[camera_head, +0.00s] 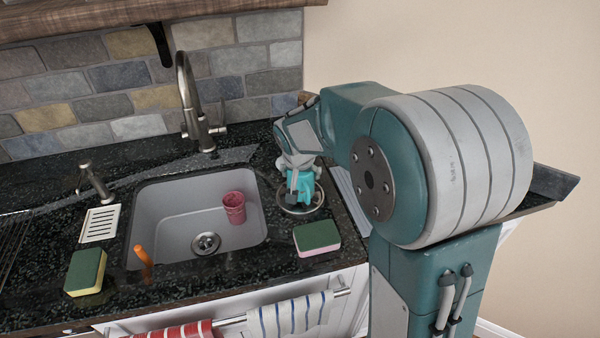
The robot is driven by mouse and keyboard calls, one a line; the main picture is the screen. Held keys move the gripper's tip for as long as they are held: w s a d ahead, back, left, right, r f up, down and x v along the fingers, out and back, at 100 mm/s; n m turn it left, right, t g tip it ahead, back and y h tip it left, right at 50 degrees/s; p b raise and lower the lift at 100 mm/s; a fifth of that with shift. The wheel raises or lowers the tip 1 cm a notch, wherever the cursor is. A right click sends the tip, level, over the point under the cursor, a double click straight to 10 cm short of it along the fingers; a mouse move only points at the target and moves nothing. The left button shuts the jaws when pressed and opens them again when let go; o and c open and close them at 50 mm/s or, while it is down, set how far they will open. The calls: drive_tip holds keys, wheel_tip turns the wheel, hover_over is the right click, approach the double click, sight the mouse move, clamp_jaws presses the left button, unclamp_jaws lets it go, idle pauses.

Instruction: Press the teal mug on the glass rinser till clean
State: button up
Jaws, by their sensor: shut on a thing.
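The teal mug (308,182) is at the right side of the sink, over the round metal glass rinser (301,210). My gripper (294,186) points down from above and is shut on the mug. The gripper hides much of the mug, so I cannot tell which way its mouth faces. The rim of the rinser shows around and below the mug. I cannot tell whether the mug touches the rinser or is just above it.
A red cup (234,207) stands in the sink (180,215) beside the drain. A green-and-pink sponge (317,236) lies in front of the rinser. A green-and-yellow sponge (86,271) lies front left. A tall faucet (190,100) stands behind the sink.

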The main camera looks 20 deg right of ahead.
drive_tip(key=shift+a+f, duration=0.1)
drive_tip(key=shift+f, duration=0.35)
idle(1.9)
drive_tip(key=shift+r, duration=3.6)
